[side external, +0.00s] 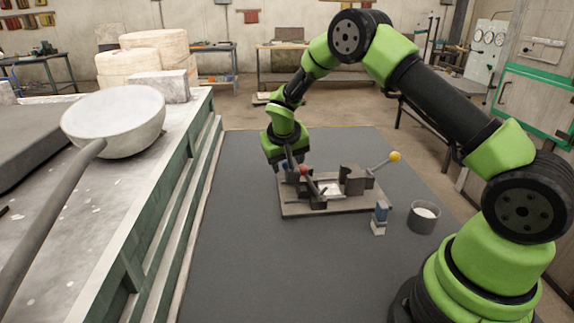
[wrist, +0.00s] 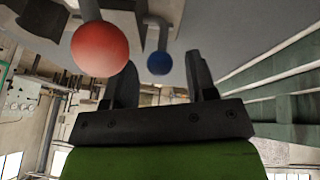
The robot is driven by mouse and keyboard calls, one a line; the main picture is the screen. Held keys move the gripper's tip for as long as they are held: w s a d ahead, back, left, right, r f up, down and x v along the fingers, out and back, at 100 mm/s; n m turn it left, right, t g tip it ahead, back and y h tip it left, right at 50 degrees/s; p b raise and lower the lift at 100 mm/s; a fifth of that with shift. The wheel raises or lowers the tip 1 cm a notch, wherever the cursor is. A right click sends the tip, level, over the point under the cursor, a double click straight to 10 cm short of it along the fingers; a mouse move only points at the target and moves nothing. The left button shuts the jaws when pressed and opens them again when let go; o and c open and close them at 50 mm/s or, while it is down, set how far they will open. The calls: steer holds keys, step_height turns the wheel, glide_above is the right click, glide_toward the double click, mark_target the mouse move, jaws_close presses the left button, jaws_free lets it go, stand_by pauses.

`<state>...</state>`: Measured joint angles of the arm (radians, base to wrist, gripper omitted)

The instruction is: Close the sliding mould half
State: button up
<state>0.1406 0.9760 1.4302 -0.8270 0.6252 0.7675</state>
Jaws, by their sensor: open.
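The mould stands on a flat base plate (side external: 345,208) on the dark mat. One dark mould half (side external: 352,180) is on the right, with a yellow-knobbed handle (side external: 394,156) pointing up and right. Another dark part is on the left, by a red knob (side external: 304,170). A gap with a pale surface (side external: 331,189) shows between them. I cannot tell which half slides. My gripper (side external: 288,163) is low at the plate's back left, partly hiding a blue knob. In the wrist view its fingers (wrist: 162,78) are apart and empty, with the blue knob (wrist: 160,63) just beyond them and the red knob (wrist: 100,48) left.
A large ladle (side external: 118,120) rests on the bench at left. The mat (side external: 240,270) is clear at front left.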

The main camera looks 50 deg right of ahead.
steer(key=shift+x, duration=1.1)
steer(key=shift+c, duration=0.3)
jaws_close()
steer(key=shift+s+d, duration=1.35)
steer(key=shift+d, duration=0.1)
steer(key=shift+o, duration=0.3)
jaws_free()
